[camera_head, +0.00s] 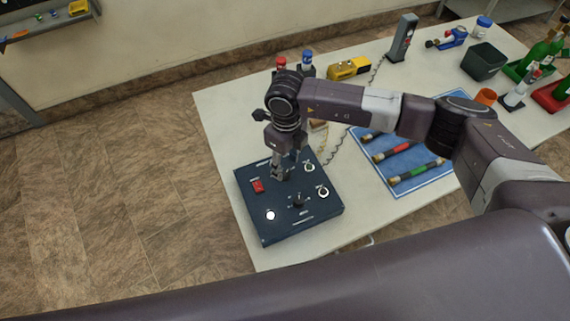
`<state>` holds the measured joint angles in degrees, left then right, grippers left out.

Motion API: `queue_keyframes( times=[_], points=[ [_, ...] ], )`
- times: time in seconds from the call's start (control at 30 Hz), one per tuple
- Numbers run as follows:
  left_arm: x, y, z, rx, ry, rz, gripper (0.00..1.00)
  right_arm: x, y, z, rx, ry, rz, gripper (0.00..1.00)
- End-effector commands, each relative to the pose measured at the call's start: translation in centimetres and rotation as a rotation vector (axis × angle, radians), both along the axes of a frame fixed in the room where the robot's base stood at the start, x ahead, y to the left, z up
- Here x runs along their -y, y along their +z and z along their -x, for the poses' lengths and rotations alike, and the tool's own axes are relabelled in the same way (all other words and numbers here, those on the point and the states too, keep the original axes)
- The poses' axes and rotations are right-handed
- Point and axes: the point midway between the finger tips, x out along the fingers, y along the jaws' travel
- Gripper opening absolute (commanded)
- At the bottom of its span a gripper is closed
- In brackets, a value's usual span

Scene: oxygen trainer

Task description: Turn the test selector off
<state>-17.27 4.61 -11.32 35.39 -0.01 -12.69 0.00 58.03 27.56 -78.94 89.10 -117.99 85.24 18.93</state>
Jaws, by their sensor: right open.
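A dark blue control box (251,221) lies on the near left part of the white table. The knob's exact pointer direction is too small to tell. My right gripper (279,176) is open and points down over the back middle of the box, behind the knob. It appears apart from the knob. My left gripper is out of view.
A blue mat (398,189) with several colour-banded cylinders lies right of the box. A yellow meter (349,68), a grey upright device (402,38), a dark bin (484,61) and green bottles (543,54) stand farther back. My right arm spans above the table.

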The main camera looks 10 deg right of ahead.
Motion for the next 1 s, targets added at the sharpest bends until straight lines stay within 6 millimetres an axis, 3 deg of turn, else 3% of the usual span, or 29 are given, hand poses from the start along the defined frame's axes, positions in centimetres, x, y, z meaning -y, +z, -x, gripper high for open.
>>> queue_keyframes(
  times=[0.1,0.2,0.5,0.6,1.0],
  points=[
    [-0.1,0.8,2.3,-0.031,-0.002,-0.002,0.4,0.0,-1.7,0.1,-0.002,-0.002,0.001,0.42],
    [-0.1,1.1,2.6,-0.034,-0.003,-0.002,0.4,0.0,-2.9,0.0,-0.001,-0.001,0.0,0.42],
    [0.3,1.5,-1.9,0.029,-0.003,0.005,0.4,0.0,-4.0,0.0,0.002,0.0,-0.001,0.42],
    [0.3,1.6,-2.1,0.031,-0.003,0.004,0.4,0.0,-4.0,0.0,0.002,0.0,-0.001,0.42],
    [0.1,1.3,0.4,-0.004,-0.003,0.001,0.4,0.0,-3.9,-0.1,0.002,0.0,-0.001,0.0]
  ],
)
